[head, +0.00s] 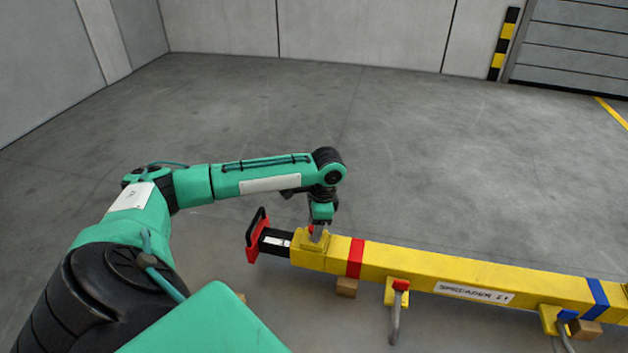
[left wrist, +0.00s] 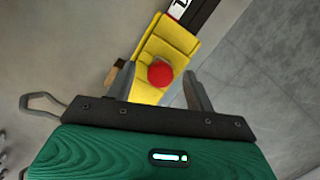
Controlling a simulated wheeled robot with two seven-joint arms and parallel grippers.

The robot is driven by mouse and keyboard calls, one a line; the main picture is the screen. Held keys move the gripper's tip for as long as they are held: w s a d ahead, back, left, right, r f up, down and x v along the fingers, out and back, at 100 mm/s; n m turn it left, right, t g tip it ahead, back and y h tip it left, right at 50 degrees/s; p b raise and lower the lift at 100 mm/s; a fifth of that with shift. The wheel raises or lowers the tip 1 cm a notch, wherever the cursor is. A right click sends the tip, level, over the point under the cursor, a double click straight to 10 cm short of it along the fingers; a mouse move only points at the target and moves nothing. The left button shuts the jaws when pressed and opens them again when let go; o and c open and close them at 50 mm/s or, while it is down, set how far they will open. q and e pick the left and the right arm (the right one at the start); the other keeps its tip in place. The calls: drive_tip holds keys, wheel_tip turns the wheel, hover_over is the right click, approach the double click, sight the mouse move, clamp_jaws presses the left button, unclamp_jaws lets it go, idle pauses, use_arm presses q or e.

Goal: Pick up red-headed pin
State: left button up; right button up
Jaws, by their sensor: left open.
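In the left wrist view, the round red head of the pin (left wrist: 160,73) shows over the yellow sleeve (left wrist: 175,38) of a beam. My left gripper (left wrist: 158,82) is open, with one grey finger on each side of the red head and a gap visible on both sides. In the head view, my left gripper (head: 318,232) points down over the left end of the yellow beam (head: 440,272), and the pin's head is hidden there by it. My right gripper is not in view.
The beam rests on wooden blocks (head: 346,288). A red handled end piece (head: 254,240) is at its left tip. A bracket with a red top (head: 400,284) and a grey shackle (head: 395,322) hangs on its near side. The floor behind is clear.

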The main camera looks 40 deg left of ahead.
use_arm(q)
drive_tip(key=shift+s+a+f, duration=0.1)
drive_tip(key=shift+a+f, duration=0.05)
drive_tip(key=shift+f, duration=0.75)
drive_tip(key=shift+c, duration=0.4)
drive_tip(key=c, duration=1)
drive_tip(key=shift+r, duration=0.15)
